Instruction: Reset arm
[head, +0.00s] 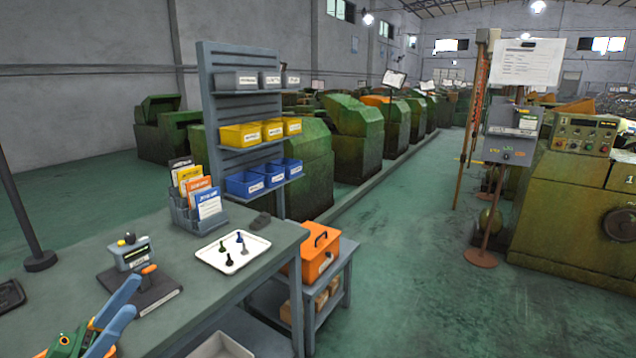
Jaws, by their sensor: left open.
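My left gripper (134,294) is at the lower left corner. Its two blue fingers stand apart with nothing visible between them, and its green and orange body is cut off by the frame's lower edge. It appears over the near part of the grey worktable (190,304), in front of a small fixture (134,252) on a dark base. I cannot tell its height above the table. My right gripper is not in view.
A white tray (216,262) with small dark and green pieces and a card holder (190,219) stand on the table. Behind is a rack (222,104) with bins. An orange box (316,262) sits on a low stand.

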